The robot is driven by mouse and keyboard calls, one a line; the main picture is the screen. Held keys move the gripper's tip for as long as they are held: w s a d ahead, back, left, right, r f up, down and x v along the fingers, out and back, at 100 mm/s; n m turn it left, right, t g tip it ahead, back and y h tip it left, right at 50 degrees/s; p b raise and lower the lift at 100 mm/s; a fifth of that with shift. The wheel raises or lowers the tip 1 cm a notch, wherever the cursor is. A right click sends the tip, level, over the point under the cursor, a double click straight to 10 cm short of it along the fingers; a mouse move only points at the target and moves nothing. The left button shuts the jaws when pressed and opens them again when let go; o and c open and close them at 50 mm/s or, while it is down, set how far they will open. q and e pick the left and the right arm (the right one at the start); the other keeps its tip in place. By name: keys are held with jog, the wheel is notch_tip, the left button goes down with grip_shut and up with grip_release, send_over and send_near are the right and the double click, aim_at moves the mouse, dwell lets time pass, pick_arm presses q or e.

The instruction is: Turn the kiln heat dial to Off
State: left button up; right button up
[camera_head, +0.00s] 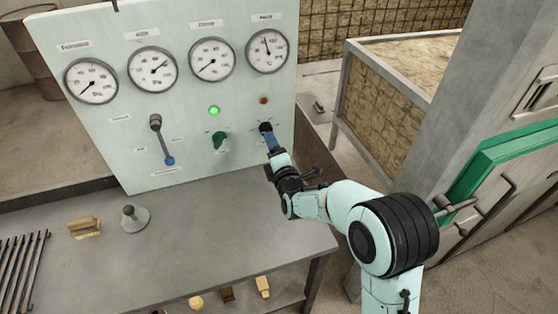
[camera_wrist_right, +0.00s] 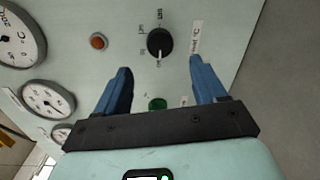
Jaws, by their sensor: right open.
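The kiln heat dial looks to be the round black dial (camera_wrist_right: 160,43) with small labels around it, too small to read surely. It is on the pale control panel (camera_head: 180,100). In the head view the dial (camera_head: 265,127) is at the panel's right side, just past my fingertips and partly hidden by them. My right gripper (camera_head: 271,143) faces the panel. In the wrist view its two blue fingers (camera_wrist_right: 160,72) are apart, with the dial ahead of the gap and nothing held. I cannot tell whether they touch the panel. My left gripper is out of view.
Near the dial are a red lamp (camera_head: 264,100), a green knob (camera_head: 220,141) and a lit green lamp (camera_head: 214,110). A lever (camera_head: 161,138) stands further left, below several gauges. A grey bench (camera_head: 210,230) lies in front, holding a cone-shaped piece (camera_head: 134,219).

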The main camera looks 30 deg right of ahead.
jog(key=v, duration=0.5)
jog(key=shift+s+a, duration=0.1)
jog(key=shift+s, duration=0.3)
